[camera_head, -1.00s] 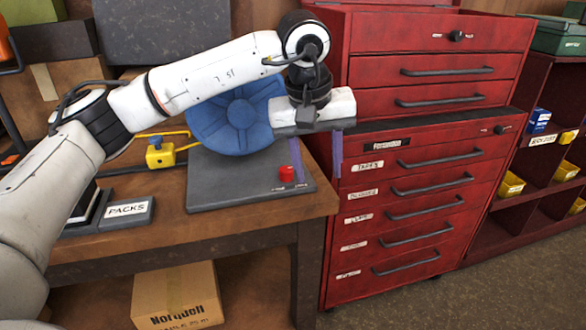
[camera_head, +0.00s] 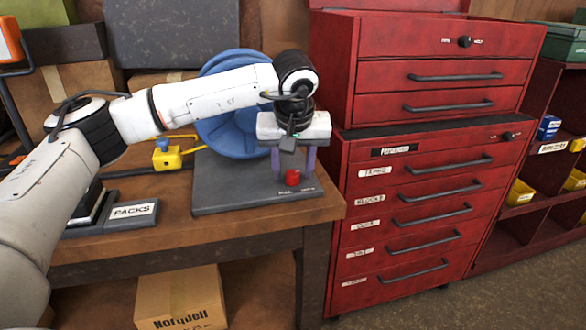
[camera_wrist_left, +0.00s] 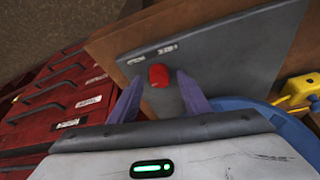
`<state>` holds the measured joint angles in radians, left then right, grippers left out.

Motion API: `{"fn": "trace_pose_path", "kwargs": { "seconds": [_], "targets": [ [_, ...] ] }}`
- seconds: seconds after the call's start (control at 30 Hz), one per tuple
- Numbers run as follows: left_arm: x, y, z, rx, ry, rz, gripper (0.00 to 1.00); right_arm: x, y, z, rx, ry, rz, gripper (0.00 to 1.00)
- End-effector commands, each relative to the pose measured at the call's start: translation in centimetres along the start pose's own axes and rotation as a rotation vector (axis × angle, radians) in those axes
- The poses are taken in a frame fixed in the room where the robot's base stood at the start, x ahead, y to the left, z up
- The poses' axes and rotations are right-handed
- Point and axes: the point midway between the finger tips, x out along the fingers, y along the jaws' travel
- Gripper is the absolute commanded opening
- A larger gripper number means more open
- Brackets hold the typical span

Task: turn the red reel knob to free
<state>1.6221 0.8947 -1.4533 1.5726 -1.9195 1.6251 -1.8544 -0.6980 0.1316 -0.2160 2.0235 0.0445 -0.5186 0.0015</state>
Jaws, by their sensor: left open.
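The red reel knob (camera_head: 292,177) stands on the grey base plate (camera_head: 225,190) of the blue reel (camera_head: 233,135), close to the plate's front right corner. In the left wrist view the red knob (camera_wrist_left: 159,75) lies between and a little beyond the two purple fingertips, with pale labels beside it on the plate. My left gripper (camera_head: 293,165) is open, pointing down over the knob, one finger on each side. I cannot tell whether the fingers touch it. My right gripper is in neither view.
A red tool cabinet (camera_head: 410,170) with several drawers stands just right of the bench. A yellow piece with a blue top (camera_head: 166,155) and a PACKS block (camera_head: 133,212) are left of the plate. A cardboard box (camera_head: 180,297) sits below the bench.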

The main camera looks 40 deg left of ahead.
Motion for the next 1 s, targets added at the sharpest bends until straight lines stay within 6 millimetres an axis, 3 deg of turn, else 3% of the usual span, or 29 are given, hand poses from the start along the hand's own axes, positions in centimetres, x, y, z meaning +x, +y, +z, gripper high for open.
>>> {"fn": "trace_pose_path", "kwargs": {
  "seconds": [0.23,0.5,1.0],
  "targets": [
    [0.1,0.0,0.0,0.0,0.0,0.0,0.44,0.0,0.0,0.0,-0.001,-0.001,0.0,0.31],
    [0.1,0.0,0.0,-0.001,0.0,0.0,0.03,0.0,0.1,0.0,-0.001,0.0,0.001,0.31],
    [-0.2,0.2,-0.1,-0.135,-0.002,-0.057,0.03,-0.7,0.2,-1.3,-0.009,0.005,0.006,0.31]
  ]
}}
